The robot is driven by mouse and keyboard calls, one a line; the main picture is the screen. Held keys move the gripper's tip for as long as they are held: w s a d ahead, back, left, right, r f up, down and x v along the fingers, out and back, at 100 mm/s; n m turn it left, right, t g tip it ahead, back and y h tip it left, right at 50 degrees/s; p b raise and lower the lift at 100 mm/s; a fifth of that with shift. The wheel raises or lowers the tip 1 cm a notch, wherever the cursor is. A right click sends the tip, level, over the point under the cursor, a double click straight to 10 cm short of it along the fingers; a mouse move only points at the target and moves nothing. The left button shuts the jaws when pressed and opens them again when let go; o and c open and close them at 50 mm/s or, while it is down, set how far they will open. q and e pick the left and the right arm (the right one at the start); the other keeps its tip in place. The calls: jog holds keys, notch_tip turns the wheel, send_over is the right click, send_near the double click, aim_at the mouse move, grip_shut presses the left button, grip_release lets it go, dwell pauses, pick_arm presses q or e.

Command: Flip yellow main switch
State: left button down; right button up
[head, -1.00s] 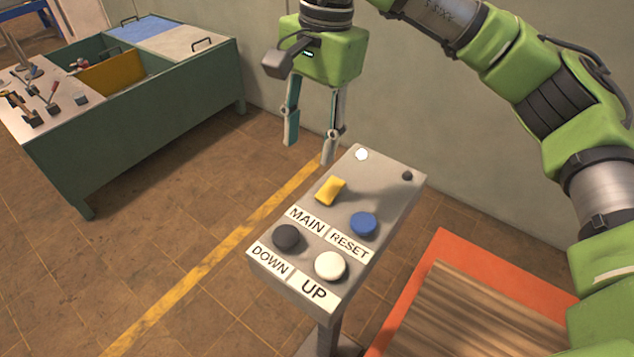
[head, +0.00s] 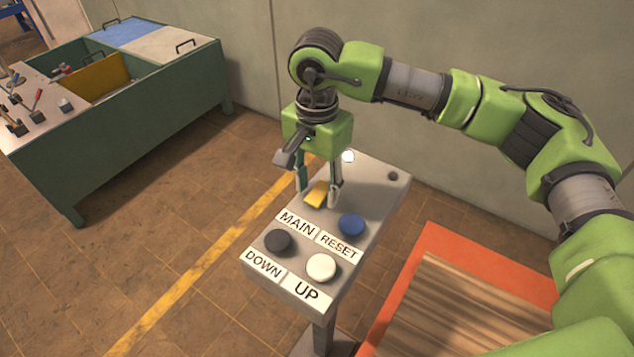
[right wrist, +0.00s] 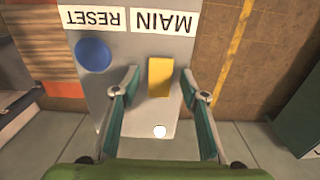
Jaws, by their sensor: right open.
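The yellow main switch (head: 317,194) sits on the sloped grey control panel (head: 374,192), above the MAIN label. In the right wrist view the switch (right wrist: 160,77) lies between the open fingers, nearer the right one, with a gap on each side. My right gripper (head: 318,200) is open and points down over the panel, its fingers on either side of the switch. In the right wrist view its fingertips (right wrist: 160,82) show left and right of the switch. Whether a finger touches the panel I cannot tell. My left gripper is not in view.
The panel also bears a blue RESET button (head: 351,224), a black DOWN button (head: 278,242), a white UP button (head: 321,267) and a small white light (head: 348,156). A green workbench (head: 130,130) stands at the left. An orange-edged wooden platform (head: 450,310) lies at the lower right.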

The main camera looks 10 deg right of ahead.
jog(key=shift+f, duration=0.35)
jog(key=c, duration=1.1)
jog(key=shift+w+d+f+g+y+b, duration=0.15)
jog(key=shift+w+f+g+y+b, duration=0.1)
jog(key=shift+g+y+b, duration=0.65)
jog(key=shift+w+d+r+g+y+b, duration=0.1)
jog(key=shift+d+r+g+y+b, duration=0.15)
jog(key=shift+g+y+b, duration=0.55)
jog(key=shift+a, duration=0.1)
jog(key=o, duration=1.1)
